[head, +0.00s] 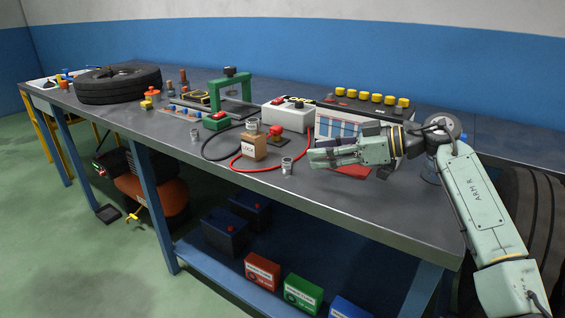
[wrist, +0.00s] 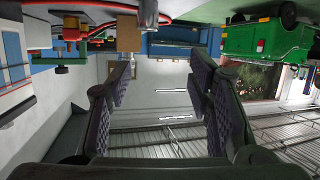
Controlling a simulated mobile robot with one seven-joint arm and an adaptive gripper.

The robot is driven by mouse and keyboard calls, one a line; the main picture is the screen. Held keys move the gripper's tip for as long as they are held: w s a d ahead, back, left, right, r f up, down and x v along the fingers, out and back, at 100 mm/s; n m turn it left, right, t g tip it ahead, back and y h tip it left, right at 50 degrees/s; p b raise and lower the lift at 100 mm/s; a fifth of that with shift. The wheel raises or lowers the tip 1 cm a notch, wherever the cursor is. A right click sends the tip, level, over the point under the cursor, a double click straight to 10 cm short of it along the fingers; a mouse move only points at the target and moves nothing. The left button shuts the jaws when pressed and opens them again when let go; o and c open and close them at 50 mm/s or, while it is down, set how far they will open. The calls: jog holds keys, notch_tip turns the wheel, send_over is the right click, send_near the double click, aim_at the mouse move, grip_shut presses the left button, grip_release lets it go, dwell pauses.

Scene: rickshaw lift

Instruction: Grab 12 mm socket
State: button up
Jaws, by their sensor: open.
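I cannot tell which thing is the 12 mm socket, as no size marking is readable. Small silvery cylinders stand on the workbench (head: 330,186): one near the front edge (head: 287,165), one farther left (head: 195,134), and one behind the small brown box (head: 252,125). My gripper (head: 320,156) is over the right part of the bench, pointing left, just right of the front cylinder. In the wrist view, which is upside down, my gripper (wrist: 160,78) has its two dark padded fingers wide apart with nothing between them.
A row of yellow-topped pieces (head: 372,97) stands at the back. A brown box (head: 253,146), a red cable (head: 238,168), a grey control box (head: 288,115) and a green press frame (head: 232,88) crowd the middle. A tire (head: 118,85) lies left. The front strip is mostly clear.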

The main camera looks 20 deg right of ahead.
aim_at(288, 160)
jog(key=shift+s+d+f+m+h, duration=0.15)
jog(key=shift+s+d+f+m, duration=0.1)
jog(key=shift+d, duration=0.3)
jog(key=shift+s+d+f+m+h, duration=0.15)
jog(key=shift+s+d+m, duration=0.1)
jog(key=shift+d, duration=0.3)
jog(key=shift+w+f, duration=0.2)
jog(key=shift+f, duration=0.05)
jog(key=x, duration=0.4)
jog(key=shift+w+a+p, duration=0.15)
jog(key=shift+a+p, duration=0.05)
jog(key=shift+p, duration=0.15)
jog(key=shift+w+d+p+x, duration=0.15)
jog(key=shift+p+x, duration=0.2)
jog(key=shift+x, duration=1)
jog(key=shift+w+d+p+x, duration=0.15)
jog(key=shift+p+x, duration=0.15)
jog(key=shift+x, duration=1.05)
jog(key=shift+a, duration=0.1)
jog(key=shift+c, duration=0.3)
jog(key=shift+r, duration=0.1)
grip_shut()
